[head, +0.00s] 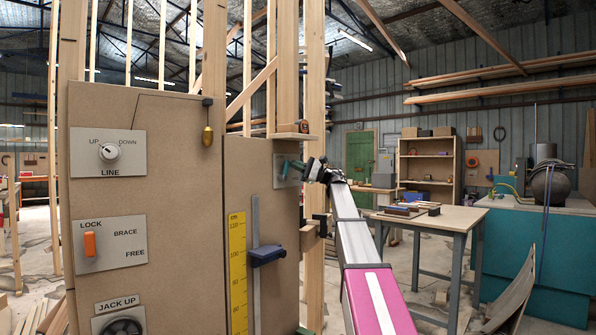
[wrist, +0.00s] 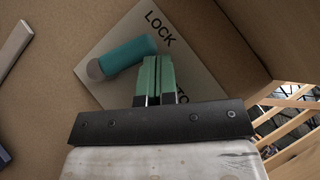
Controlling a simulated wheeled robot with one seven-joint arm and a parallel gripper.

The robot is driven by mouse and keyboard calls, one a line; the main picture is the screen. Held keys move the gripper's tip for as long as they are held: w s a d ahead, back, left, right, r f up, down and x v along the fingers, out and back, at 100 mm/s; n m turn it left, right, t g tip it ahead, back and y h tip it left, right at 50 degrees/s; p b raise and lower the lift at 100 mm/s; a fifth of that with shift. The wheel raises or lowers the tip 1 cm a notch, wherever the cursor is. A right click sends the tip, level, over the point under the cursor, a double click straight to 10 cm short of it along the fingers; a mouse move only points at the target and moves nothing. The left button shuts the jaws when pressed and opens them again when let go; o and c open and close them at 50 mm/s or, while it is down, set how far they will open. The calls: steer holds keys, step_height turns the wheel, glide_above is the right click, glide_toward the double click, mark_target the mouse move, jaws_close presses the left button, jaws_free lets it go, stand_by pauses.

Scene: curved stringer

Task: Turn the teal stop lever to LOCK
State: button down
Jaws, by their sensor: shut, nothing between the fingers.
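The teal stop lever (wrist: 130,55) is a rounded bar with a grey end on a pale plate (wrist: 195,68). The plate is turned in the wrist view; LOCK is printed near the lever's teal end, and another word is partly hidden by my gripper. In the head view the plate (head: 280,180) is on the brown panel's right part, with the lever (head: 291,164) small against it. My gripper (wrist: 158,74) is shut and empty, its green fingertips close beside the lever; I cannot tell if they touch. It also shows in the head view (head: 306,169).
The left panel carries a LINE knob (head: 109,151), an orange LOCK/BRACE/FREE lever (head: 90,244) and a JACK UP wheel (head: 122,327). A worktable (head: 450,216) is behind my arm.

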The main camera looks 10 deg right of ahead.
steer(key=shift+s+a+r+n+g, duration=0.3)
steer(key=shift+s+a+r+n, duration=0.1)
steer(key=shift+s+a+r, duration=0.25)
steer(key=shift+r, duration=0.1)
stand_by(0.4)
